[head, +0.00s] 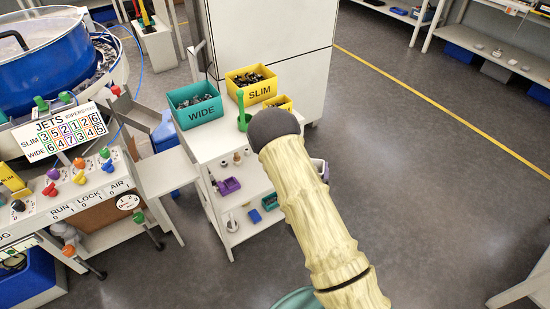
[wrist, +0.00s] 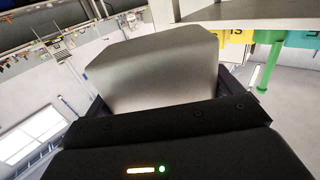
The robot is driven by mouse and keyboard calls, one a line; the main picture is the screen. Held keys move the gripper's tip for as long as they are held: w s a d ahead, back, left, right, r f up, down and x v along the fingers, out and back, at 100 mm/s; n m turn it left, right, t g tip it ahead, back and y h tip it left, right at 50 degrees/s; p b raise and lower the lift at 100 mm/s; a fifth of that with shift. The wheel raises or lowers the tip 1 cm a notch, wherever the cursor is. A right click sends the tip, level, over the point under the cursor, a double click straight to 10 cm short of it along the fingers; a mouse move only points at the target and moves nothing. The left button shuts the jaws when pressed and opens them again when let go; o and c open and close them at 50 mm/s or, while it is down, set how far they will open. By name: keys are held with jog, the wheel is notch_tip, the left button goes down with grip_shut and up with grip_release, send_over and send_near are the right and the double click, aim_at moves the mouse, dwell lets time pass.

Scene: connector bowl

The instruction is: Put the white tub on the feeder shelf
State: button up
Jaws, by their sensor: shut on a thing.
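The white tub (wrist: 150,70) fills the middle of the wrist view, greyish in shade, between the two dark fingers of my gripper (wrist: 165,92). My gripper is shut on it. In the head view my sleeved arm reaches over the right side of the white cart, and my gripper is hidden there. A flat white shelf (head: 163,178) juts out beside the feeder bench, left of the cart; its top looks bare. I take it as the feeder shelf.
The cart's top (head: 213,140) carries a teal WIDE bin (head: 198,112), a yellow SLIM bin (head: 254,90) and a green upright piece (head: 241,113). Small items stand on its lower shelves. A feeder bench with coloured levers (head: 78,175) is at left. Open floor (head: 430,170) lies right.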

jog(key=d+r+p, duration=0.3)
jog(key=r, duration=0.1)
jog(key=shift+s+d+p, duration=0.15)
jog(key=shift+d+p, duration=0.2)
notch_tip(320, 180, up, 12)
jog(key=w+n+y+p, duration=0.1)
jog(key=n+y+p, duration=0.1)
jog(key=p, duration=0.4)
jog(key=shift+w+y+p, duration=0.4)
jog(key=shift+y, duration=0.2)
jog(key=shift+a+r, duration=0.1)
